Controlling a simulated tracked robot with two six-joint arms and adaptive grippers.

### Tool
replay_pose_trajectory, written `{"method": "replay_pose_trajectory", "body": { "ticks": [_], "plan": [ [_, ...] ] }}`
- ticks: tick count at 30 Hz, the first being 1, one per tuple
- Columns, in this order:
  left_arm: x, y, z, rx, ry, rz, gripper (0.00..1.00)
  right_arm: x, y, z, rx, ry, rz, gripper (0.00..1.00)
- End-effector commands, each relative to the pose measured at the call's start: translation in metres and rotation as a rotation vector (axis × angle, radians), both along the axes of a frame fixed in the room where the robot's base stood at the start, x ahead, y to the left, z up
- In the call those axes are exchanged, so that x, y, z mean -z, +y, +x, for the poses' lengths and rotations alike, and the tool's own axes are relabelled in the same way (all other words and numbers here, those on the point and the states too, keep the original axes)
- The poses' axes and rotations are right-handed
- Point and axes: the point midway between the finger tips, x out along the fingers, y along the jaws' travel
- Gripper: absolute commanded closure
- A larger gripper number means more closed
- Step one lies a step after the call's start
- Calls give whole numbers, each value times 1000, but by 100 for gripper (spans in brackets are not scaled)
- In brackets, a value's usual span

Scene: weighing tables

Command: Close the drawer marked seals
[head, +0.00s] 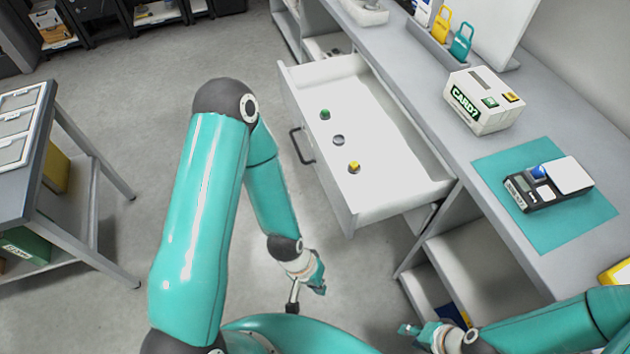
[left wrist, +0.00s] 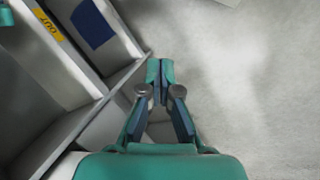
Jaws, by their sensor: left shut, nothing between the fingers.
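A white drawer (head: 375,195) stands pulled far out of the grey counter in the head view. Its dark handle (head: 300,147) is on the front panel, which faces left. No marking can be read on that panel. Inside lie a small green-topped piece (head: 325,115), a grey one (head: 338,140) and a yellow one (head: 354,167). My left gripper (head: 317,286) is shut and empty, below and left of the drawer and apart from it. It also shows in the left wrist view (left wrist: 160,68). My right gripper (head: 405,329) is near the lower counter shelves, its fingers too small to judge.
The counter (head: 428,95) carries a white box marked CARD? (head: 485,100) and a scale (head: 545,188) on a teal mat (head: 510,220). Open shelves (head: 480,260) lie below. A yellow OUT label (left wrist: 48,25) shows in the left wrist view.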

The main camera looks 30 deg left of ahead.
Motion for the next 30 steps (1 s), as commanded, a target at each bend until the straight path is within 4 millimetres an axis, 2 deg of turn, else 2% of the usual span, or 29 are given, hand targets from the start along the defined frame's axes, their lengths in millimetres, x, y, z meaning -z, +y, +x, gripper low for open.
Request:
{"method": "replay_pose_trajectory", "body": {
  "ticks": [2, 7, 10, 12, 14, 17, 18, 21, 25, 27, 30],
  "plan": [
    [14, 5, -3, -80, 64, 4, 100, 13, 0, 0, 0, 0, 0, 63],
    [45, 34, -20, -384, 341, -38, 100, 48, 0, 0, 0, 0, 0, 63],
    [53, 41, -17, -671, 546, -184, 100, 75, 0, 0, 0, 0, 0, 63],
    [51, 47, -4, -876, 677, -331, 100, 94, 0, 0, 0, 0, 0, 63],
    [45, 56, 16, -1037, 763, -490, 100, 110, 0, 0, 0, 0, 0, 63],
    [25, 86, 58, -1251, 837, -795, 100, 133, 0, 0, 0, 0, 0, 63],
    [16, 103, 74, -1314, 843, -920, 100, 140, 0, 0, 0, 0, 0, 63],
    [-10, 149, 105, -1415, 814, -1202, 100, 156, 0, 0, 0, 0, 0, 63],
    [-39, 199, 123, -1460, 742, -1455, 100, 167, 0, 0, 0, 0, 0, 63],
    [-49, 215, 127, -1462, 712, -1531, 100, 170, 0, 0, 0, 0, 0, 63],
    [-58, 223, 131, -1461, 694, -1582, 100, 170, 0, 0, 0, 0, 0, 63]
  ]
}}
